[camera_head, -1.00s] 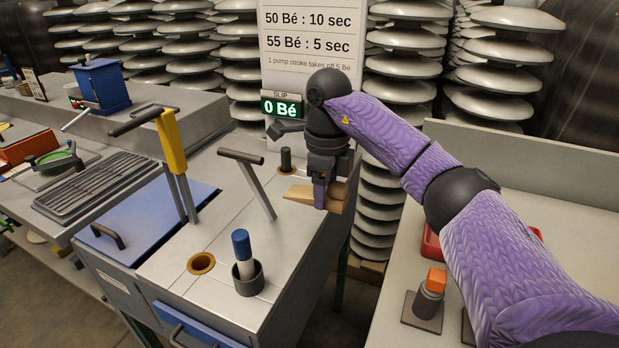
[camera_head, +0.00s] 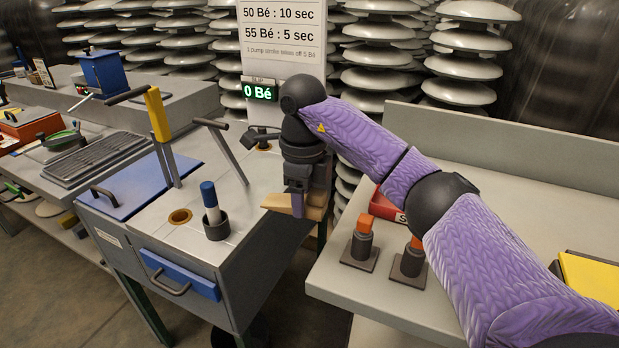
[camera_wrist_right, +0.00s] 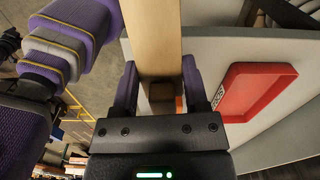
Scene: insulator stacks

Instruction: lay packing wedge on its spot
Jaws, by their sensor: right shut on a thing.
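The packing wedge (camera_head: 314,212) is a pale wooden piece held in my right gripper (camera_head: 297,205). It sticks out on both sides of the fingers, near the right edge of the slip bench (camera_head: 245,235), beside the gap to the grey table. In the right wrist view the wedge (camera_wrist_right: 152,40) lies between the two purple fingers of the right gripper (camera_wrist_right: 155,88). My left gripper is not in view. I cannot make out a marked spot for the wedge.
The grey table (camera_head: 345,290) carries a red tray (camera_head: 382,208), also in the right wrist view (camera_wrist_right: 258,90), two orange-topped dark stands (camera_head: 362,245) and a yellow item (camera_head: 590,280). Levers and a blue-capped cylinder (camera_head: 209,193) stand on the slip bench. Insulator stacks (camera_head: 465,65) stand behind.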

